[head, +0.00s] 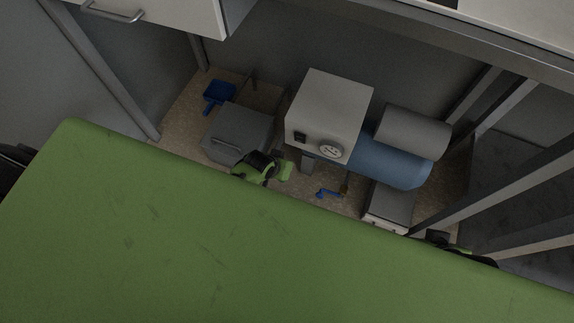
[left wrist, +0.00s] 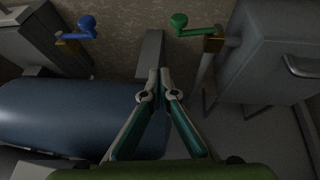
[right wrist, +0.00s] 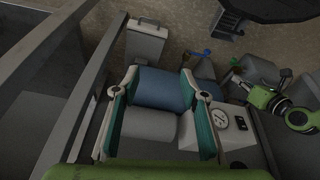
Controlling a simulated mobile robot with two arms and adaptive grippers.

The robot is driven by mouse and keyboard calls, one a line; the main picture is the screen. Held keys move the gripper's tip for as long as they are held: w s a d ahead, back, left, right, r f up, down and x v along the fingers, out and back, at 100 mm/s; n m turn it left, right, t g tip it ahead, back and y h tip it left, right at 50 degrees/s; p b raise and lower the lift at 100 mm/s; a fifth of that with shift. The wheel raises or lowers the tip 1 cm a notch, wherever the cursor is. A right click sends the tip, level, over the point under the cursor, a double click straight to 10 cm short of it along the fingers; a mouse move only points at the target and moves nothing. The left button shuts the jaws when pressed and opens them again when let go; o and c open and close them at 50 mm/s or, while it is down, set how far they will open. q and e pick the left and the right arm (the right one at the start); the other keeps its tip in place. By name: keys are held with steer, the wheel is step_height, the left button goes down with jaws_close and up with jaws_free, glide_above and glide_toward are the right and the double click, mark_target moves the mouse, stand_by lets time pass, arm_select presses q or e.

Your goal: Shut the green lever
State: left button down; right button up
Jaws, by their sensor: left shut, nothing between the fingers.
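The green lever (left wrist: 190,28) is at the upper right of centre in the left wrist view. Its round knob is at the left end, and its right end meets a brass fitting (left wrist: 213,44) beside a grey box. My left gripper (left wrist: 160,74) is shut and empty, below and left of the lever, apart from it in the picture. In the head view my left arm (head: 258,166) covers the spot near the grey box, and I cannot make out the lever. A small green part, likely the lever (right wrist: 236,62), shows in the right wrist view. My right gripper (right wrist: 159,76) is open and empty.
A blue lever (left wrist: 80,29) on a brass fitting sits left of the green one; it shows in the head view (head: 325,193). A blue tank (head: 395,166), a white box with a gauge (head: 328,108) and grey metal beams (right wrist: 50,95) crowd the space. A blue dustpan (head: 218,94) lies behind.

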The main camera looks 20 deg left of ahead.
arm_select(q)
steer(key=shift+s+d+r+p, duration=0.2)
steer(key=shift+s+r, duration=0.1)
steer(key=shift+r, duration=0.2)
steer(key=shift+s+d+r+p, duration=0.1)
steer(key=shift+s+r+p, duration=0.15)
steer(key=shift+r, duration=0.25)
arm_select(e)
steer(key=shift+s+d+r+g, duration=0.15)
steer(key=shift+s+r+g, duration=0.15)
steer(key=shift+s+r, duration=0.25)
